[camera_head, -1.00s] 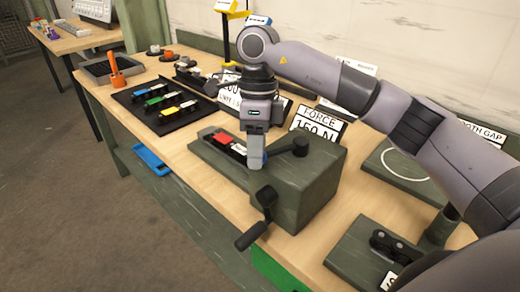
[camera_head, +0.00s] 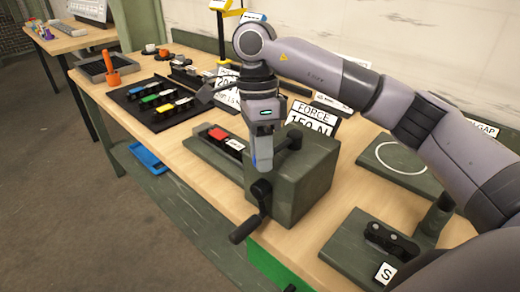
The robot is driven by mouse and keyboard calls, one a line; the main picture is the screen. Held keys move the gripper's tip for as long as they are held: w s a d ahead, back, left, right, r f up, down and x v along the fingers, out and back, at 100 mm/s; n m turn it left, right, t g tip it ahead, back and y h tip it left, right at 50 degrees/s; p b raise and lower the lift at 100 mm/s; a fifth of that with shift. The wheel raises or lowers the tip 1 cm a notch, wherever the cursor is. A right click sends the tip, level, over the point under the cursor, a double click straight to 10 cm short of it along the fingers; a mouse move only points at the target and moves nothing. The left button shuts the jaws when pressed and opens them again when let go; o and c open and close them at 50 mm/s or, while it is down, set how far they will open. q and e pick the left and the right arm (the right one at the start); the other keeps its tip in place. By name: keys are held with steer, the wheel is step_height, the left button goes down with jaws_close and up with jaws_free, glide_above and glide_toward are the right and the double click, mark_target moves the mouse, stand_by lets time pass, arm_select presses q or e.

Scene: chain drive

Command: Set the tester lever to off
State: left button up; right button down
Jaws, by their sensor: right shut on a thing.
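The tester is a green box (camera_head: 312,184) on the bench, with a crank (camera_head: 247,228) on its front. The dark tester lever (camera_head: 292,141) turns about a round cap on top. Its arm reaches left toward my right gripper, and its end is hidden there. My right gripper (camera_head: 263,160) points down at the box's left edge and is shut on the tester lever. A rail (camera_head: 200,145) runs left from the box, with a red block (camera_head: 218,134) and a white tag beside the gripper. My left gripper is not in view.
A FORCE sign (camera_head: 311,116) stands behind the tester. A black tray (camera_head: 155,112) of coloured blocks lies to the left. A green plate (camera_head: 385,168) with a white ring and a base (camera_head: 350,250) marked S are at right. Bare bench lies between them.

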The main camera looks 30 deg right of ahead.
steer(key=c, duration=0.7)
jaws_free()
steer(key=shift+s, duration=0.1)
steer(key=shift+w+d+r+p, duration=0.15)
steer(key=shift+w+r, duration=0.1)
steer(key=shift+r, duration=0.95)
steer(key=shift+w+r+p, duration=0.2)
steer(key=shift+r, duration=1)
steer(key=shift+w+d+r+p, duration=0.15)
steer(key=shift+w+r, duration=0.1)
steer(key=shift+r, duration=0.95)
steer(key=shift+a, duration=0.1)
